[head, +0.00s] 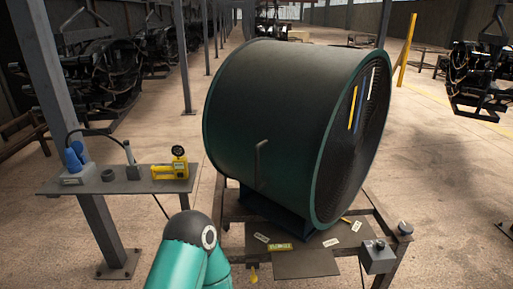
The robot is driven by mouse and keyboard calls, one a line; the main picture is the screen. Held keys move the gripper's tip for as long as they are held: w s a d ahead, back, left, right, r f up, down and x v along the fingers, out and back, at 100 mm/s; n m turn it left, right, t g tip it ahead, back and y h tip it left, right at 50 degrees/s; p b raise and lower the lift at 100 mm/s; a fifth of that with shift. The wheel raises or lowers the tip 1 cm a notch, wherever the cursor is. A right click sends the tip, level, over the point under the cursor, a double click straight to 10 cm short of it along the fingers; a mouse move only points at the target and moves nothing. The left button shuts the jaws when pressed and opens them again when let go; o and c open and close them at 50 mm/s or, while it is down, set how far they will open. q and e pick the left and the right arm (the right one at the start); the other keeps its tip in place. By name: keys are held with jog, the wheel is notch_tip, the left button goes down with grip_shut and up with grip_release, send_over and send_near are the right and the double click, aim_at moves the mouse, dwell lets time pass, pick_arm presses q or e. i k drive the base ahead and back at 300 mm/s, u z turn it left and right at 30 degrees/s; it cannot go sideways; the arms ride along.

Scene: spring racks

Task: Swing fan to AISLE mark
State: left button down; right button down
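The fan (270,110) is a large dark green drum in the middle of the head view. Its grille (352,150) faces right, with a yellow and a pale strip on it. A bent handle (262,160) stands out from the drum's near side. The fan rests on a blue base (275,208) on a metal stand. Below it lie a yellow-green label (280,247) and white labels (331,242), too small to read, so I cannot tell which is AISLE. A teal link of my arm shows at the bottom. Neither gripper is in view.
A shelf (130,182) on a post at left holds a blue-topped device (76,160) and a yellow tool (170,170). A grey box (378,256) sits at the stand's right corner. A yellow post (406,50) stands behind. Open floor lies right.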

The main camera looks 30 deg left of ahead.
aim_at(277, 114)
jog(key=i, duration=0.85)
jog(key=u, duration=0.05)
